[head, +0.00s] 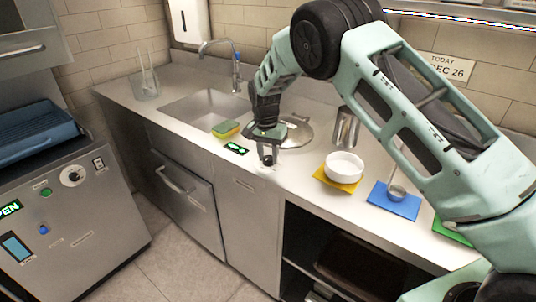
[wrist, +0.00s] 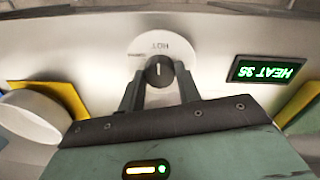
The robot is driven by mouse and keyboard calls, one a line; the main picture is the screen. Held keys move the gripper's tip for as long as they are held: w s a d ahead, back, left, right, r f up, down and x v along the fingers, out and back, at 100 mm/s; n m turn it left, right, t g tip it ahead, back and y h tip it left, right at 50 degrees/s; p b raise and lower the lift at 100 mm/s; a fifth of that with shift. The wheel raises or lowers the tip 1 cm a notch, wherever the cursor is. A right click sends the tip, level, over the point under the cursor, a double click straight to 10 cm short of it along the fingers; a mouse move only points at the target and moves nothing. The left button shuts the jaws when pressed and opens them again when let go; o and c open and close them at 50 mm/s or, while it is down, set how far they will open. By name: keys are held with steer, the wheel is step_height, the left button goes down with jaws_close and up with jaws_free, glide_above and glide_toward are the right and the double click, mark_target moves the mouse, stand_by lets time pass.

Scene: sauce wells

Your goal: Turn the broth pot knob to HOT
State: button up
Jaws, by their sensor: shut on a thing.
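My gripper (wrist: 160,82) is shut on the knob, one finger at each side. The knob's white pointer line stands upright in the wrist view, toward the upside-down word HOT. A green-lit display (wrist: 266,69) beside the dial reads HEAT and a number, upside down.
A white bowl (head: 345,166) stands on a yellow mat (head: 336,180), right of my gripper. A ladle (head: 397,191) rests on a blue mat (head: 381,205). A sponge (head: 225,129) lies near the sink (head: 205,107). A metal canister (head: 345,128) stands behind the bowl.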

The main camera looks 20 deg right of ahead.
mark_target(266, 156)
steer(key=shift+r+m, duration=0.1)
steer(key=shift+m, duration=0.2)
steer(key=o, duration=1)
steer(key=shift+c, duration=0.2)
step_height(266, 156, up, 17)
steer(key=b, duration=0.2)
steer(key=shift+w+a+r, duration=0.15)
steer(key=shift+w+a, duration=0.15)
steer(key=shift+w, duration=0.05)
